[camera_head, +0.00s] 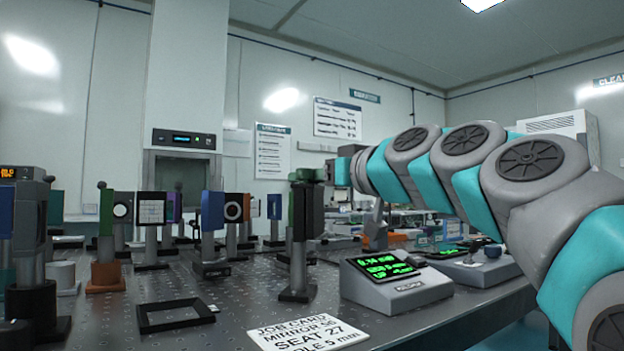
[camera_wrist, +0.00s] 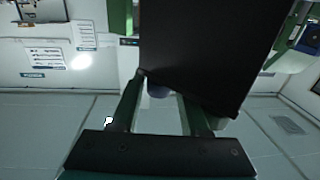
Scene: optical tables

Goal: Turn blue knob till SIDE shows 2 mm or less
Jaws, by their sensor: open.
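The fingers are apart, and I cannot tell whether either touches the knob. In the head view my arm reaches in from the right, and its end is at the top of a dark mount with a green side (camera_head: 297,215). The knob cannot be made out there. A grey readout box (camera_head: 408,293) with green digits stands right of the mount; its lines are too small to read surely.
A job card (camera_head: 307,333) lies in front of the mount, and an empty black frame (camera_head: 176,325) lies to its left. Several optic mounts on posts fill the left and back of the perforated table (camera_head: 235,290).

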